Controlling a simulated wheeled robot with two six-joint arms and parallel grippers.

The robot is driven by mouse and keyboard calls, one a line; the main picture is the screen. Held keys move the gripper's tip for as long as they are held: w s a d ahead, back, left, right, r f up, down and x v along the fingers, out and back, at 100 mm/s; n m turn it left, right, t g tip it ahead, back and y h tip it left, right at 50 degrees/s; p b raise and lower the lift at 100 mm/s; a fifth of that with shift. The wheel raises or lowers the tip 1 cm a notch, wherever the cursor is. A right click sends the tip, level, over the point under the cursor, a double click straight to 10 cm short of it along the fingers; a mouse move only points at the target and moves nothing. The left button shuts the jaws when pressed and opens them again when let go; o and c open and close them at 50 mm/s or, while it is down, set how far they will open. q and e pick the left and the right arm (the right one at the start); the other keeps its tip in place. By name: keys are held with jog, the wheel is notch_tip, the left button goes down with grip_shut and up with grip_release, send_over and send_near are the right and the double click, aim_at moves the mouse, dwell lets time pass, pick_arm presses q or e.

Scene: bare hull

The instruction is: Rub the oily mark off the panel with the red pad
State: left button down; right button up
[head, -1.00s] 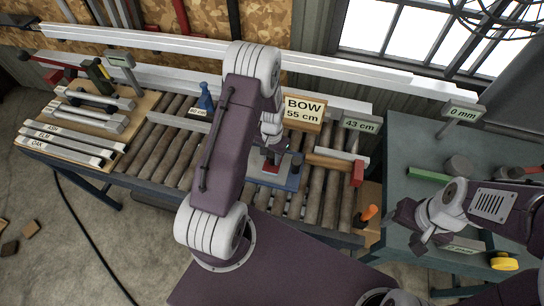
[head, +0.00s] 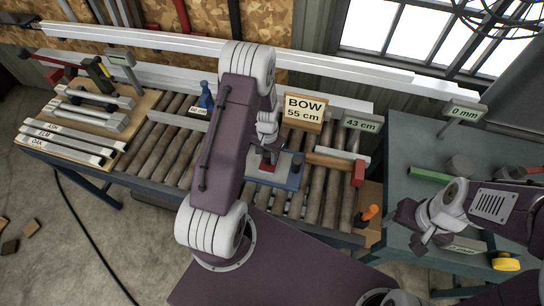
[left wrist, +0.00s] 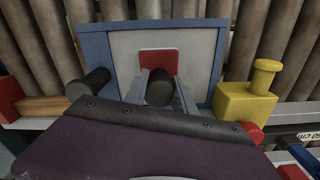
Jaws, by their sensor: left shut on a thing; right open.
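The panel is a blue frame (head: 294,179) with a pale grey face, lying on the rollers; it fills the upper middle of the left wrist view (left wrist: 125,60). The red pad (left wrist: 158,59) lies against the pale face, near its middle; it also shows in the head view (head: 267,168). My left gripper (head: 268,157) is shut on the pad's dark round handle (left wrist: 160,93), its two grey fingers on either side. No oily mark is visible on the face in view; part is covered by pad and gripper. My right gripper (head: 430,236) is open and empty over the right-hand table.
My left arm hides rollers.

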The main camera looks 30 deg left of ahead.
pick_arm(q)
jog(key=shift+s+a, duration=0.2)
jog(key=shift+a, duration=0.7)
jog(key=shift+s+a, duration=0.25)
jog(key=shift+a, duration=0.65)
jog(key=shift+s+a, duration=0.2)
jog(key=shift+a, duration=0.7)
jog(key=shift+w+d+f, duration=0.1)
jog(key=shift+w+d, duration=0.05)
jog(key=shift+d, duration=0.75)
jog(key=shift+w+d, duration=0.15)
jog(key=shift+d, duration=0.75)
jog(key=shift+d, duration=0.15)
jog(key=shift+w+d, duration=0.25)
jog(key=shift+d, duration=0.55)
jog(key=shift+w+d, duration=0.25)
jog(key=shift+d, duration=0.55)
jog(key=shift+s+a+r+p, duration=0.1)
jog(key=shift+s+a+p, duration=0.1)
jog(key=shift+a, duration=0.7)
jog(key=shift+s+a+r+p, duration=0.1)
jog(key=shift+s+a+p, duration=0.1)
jog(key=shift+a, duration=0.7)
